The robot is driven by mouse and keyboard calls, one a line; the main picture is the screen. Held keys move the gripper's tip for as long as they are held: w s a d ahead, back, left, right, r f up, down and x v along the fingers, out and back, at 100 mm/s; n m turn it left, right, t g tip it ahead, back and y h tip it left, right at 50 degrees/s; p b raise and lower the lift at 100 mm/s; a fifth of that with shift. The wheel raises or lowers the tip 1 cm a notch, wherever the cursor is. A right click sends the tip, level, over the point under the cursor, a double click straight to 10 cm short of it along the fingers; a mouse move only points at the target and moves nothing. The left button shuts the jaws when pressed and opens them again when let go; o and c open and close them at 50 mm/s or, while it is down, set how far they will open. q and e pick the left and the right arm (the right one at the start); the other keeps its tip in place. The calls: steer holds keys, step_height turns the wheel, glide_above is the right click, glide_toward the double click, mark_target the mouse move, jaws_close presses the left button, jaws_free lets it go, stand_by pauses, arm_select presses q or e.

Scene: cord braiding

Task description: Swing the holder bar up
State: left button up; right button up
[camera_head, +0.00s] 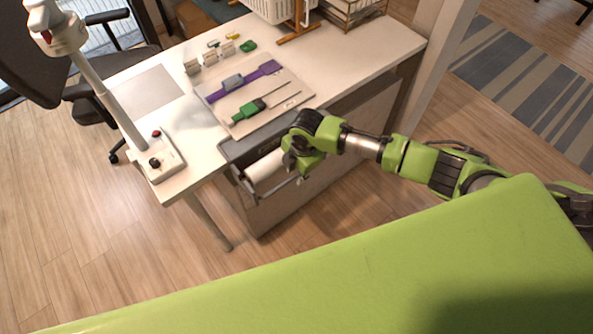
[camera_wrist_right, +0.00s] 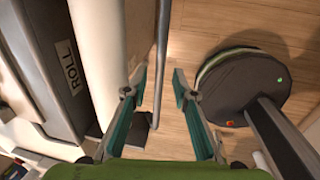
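The holder bar (camera_wrist_right: 162,50) is a thin grey metal rod beside the white roll (camera_wrist_right: 98,60) in the right wrist view. The roll also shows in the head view (camera_head: 265,168), at the front of the desk's side unit. My right gripper (camera_head: 300,163) is over the right part of the roll in the head view, hiding part of it and of the bar. In the right wrist view my right gripper (camera_wrist_right: 158,86) has its fingers apart, and the bar runs between the fingertips. I cannot tell whether they touch it. My left gripper is not in view.
The white desk (camera_head: 362,50) holds a pale board (camera_head: 222,118) with purple and green tools, and several small blocks. A white stand with a base (camera_head: 165,165) is at the desk's left corner. An office chair (camera_head: 30,60) is at left. Wooden floor is open in front.

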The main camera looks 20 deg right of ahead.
jaws_close()
steer(key=shift+w+a+g, duration=0.15)
steer(key=shift+w+g, duration=0.15)
steer(key=shift+w, duration=0.05)
steer(key=g+b, duration=0.1)
steer(key=b, duration=0.1)
steer(key=w+g+h+b, duration=0.1)
steer(key=b, duration=0.2)
steer(key=w+a+g+b, duration=0.1)
steer(key=g+b, duration=0.1)
steer(key=shift+w+r+h+b, duration=0.15)
steer(key=shift+r+h+b, duration=0.1)
steer(key=shift+h+b, duration=0.15)
